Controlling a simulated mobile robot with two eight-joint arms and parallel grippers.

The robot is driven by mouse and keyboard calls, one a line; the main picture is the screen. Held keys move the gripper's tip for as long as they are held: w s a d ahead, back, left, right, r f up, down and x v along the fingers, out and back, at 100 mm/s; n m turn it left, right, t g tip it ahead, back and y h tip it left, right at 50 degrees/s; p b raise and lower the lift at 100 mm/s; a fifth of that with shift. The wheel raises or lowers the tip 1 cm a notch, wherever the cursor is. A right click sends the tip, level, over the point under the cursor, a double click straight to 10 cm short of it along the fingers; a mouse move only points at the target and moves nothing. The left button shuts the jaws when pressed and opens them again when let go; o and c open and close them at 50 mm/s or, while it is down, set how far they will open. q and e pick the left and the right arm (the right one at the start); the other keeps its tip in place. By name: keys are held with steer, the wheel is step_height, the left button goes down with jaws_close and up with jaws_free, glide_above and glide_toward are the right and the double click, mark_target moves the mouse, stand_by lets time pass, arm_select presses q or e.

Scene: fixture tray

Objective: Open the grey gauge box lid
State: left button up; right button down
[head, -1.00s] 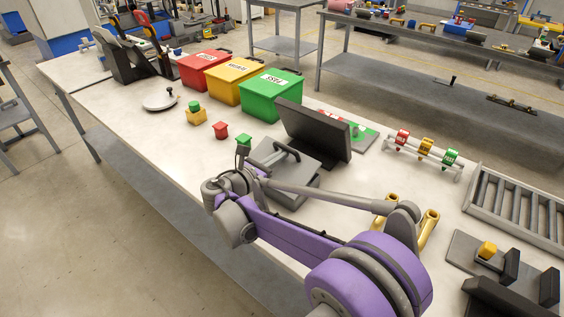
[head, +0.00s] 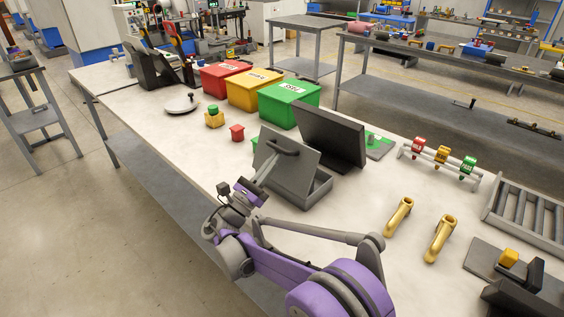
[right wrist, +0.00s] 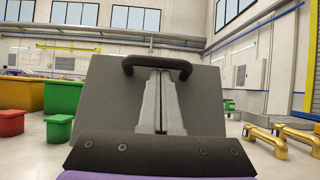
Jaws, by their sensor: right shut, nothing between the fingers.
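The grey gauge box (head: 318,192) stands on the bench. Its lid (head: 290,165) is tilted up, and a gap into the box shows on its right side. A dark bar handle (head: 286,147) sits on the lid's upper part. My right gripper (head: 268,170) is shut and empty at the lid's handle side. In the right wrist view, the shut fingers (right wrist: 161,100) point up along the lid (right wrist: 110,100), with their tips at the handle (right wrist: 157,64); whether they touch it I cannot tell. My left gripper is not in view.
A dark upright panel (head: 330,138) stands just behind the box. Red, yellow and green bins (head: 289,103) line the back. Small red (head: 237,132) and yellow (head: 214,119) blocks are to the left. Two brass handles (head: 441,238) lie right, with bare bench around them.

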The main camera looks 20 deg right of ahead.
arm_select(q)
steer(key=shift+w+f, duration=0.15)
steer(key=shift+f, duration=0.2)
arm_select(e)
steer(key=shift+s+a+f, duration=0.2)
steer(key=shift+a, duration=0.5)
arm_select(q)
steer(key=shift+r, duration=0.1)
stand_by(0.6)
